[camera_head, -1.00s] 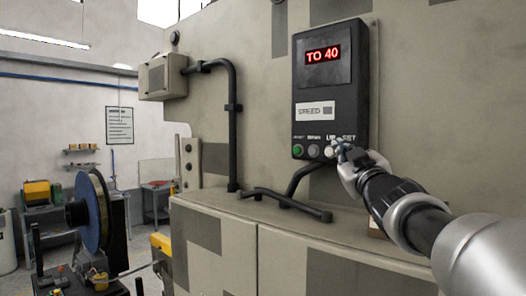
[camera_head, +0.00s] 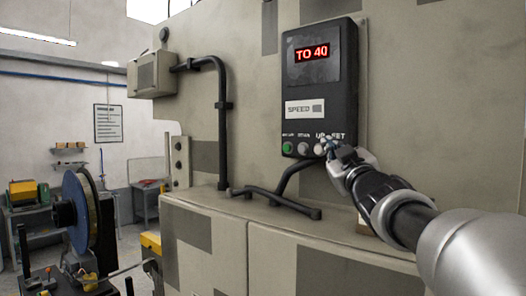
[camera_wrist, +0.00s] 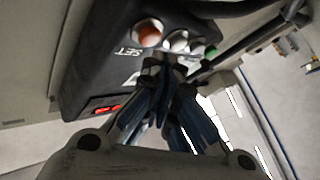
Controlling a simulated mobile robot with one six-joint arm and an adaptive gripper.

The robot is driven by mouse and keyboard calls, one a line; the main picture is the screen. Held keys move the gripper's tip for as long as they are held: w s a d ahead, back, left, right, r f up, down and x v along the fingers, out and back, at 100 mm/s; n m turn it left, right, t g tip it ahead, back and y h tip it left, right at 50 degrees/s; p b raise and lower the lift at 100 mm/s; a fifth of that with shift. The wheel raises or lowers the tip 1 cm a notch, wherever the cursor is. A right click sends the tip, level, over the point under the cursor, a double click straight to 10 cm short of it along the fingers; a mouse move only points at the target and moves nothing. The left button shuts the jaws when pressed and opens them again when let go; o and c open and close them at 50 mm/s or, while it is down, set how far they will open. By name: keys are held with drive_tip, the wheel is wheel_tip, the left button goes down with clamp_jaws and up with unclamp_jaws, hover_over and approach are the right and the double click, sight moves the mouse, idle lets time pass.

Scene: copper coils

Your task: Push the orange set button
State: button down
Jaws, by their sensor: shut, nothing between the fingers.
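The orange set button (camera_wrist: 148,33) shows in the wrist view on the dark control box (camera_wrist: 105,62), with the label "SET" beside it. In the head view my gripper hides this button at the lower right of the control box (camera_head: 318,105). My gripper (camera_head: 329,146) is shut and empty, its fingertips close in front of the lower right of the box. In the wrist view my gripper (camera_wrist: 162,66) has its fingertips just below the button row, a little below and right of the orange button. I cannot tell whether they touch the panel.
A green button (camera_head: 287,148) and white buttons, one (camera_head: 303,148) beside the green, share the row. The red display (camera_head: 311,53) reads "TO 40". A black pipe (camera_head: 290,180) runs below the box, above a ledge (camera_head: 345,225). A blue reel (camera_head: 76,215) stands far left.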

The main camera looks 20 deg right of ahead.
drive_tip(key=shift+d, duration=0.1)
drive_tip(key=shift+w+d, duration=0.25)
drive_tip(key=shift+w, duration=0.05)
drive_tip(key=shift+w+d+p, duration=0.2)
drive_tip(key=shift+d+p, duration=0.15)
idle(0.9)
drive_tip(key=shift+a, duration=0.15)
drive_tip(key=shift+s+a+b, duration=0.55)
idle(0.3)
drive_tip(key=shift+s+a+b, duration=0.75)
drive_tip(key=shift+a, duration=0.25)
drive_tip(key=shift+s+a+b, duration=0.75)
drive_tip(key=shift+a, duration=0.2)
